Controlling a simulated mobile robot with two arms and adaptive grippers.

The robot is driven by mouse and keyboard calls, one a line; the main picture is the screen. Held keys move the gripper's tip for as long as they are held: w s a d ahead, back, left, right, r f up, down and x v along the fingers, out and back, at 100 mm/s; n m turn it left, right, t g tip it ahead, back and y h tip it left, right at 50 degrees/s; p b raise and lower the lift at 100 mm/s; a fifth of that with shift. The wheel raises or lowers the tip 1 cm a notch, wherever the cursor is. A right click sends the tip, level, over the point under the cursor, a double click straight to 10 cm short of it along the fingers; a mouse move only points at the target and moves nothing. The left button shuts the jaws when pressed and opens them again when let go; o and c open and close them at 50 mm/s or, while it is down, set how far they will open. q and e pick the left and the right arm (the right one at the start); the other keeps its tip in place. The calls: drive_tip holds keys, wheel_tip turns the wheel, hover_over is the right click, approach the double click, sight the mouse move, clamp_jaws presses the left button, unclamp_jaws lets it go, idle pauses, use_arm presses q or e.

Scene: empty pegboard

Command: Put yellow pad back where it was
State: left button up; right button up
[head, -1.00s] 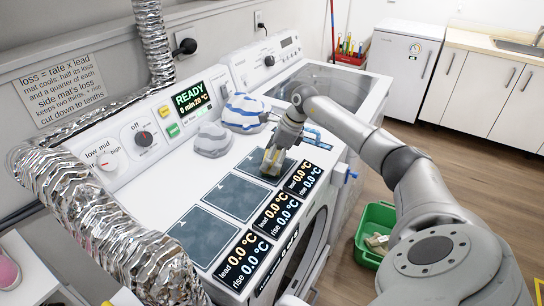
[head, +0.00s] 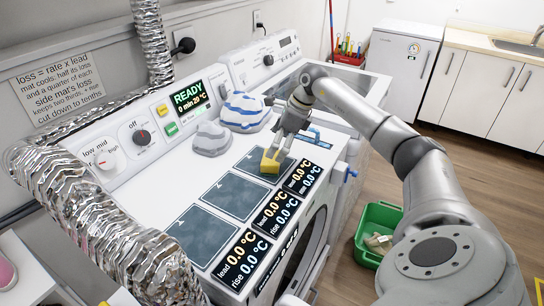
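The yellow pad (head: 269,163) is a small block at the farthest of three dark square mats (head: 235,195) on the white machine top. My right gripper (head: 276,156) reaches down from the right with its fingers at the pad. It looks shut on the pad, whose upper part is partly covered by the fingers. I cannot tell whether the pad touches the mat or is just above it. My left gripper is not in view.
Grey and blue-striped lumps (head: 242,113) stand behind the mats. Lead and rise displays (head: 275,212) line the front edge. A silver duct (head: 105,215) runs along the left. A green crate (head: 375,232) is on the floor at right.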

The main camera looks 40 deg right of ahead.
drive_tip(key=v, duration=0.7)
drive_tip(key=shift+b, duration=0.35)
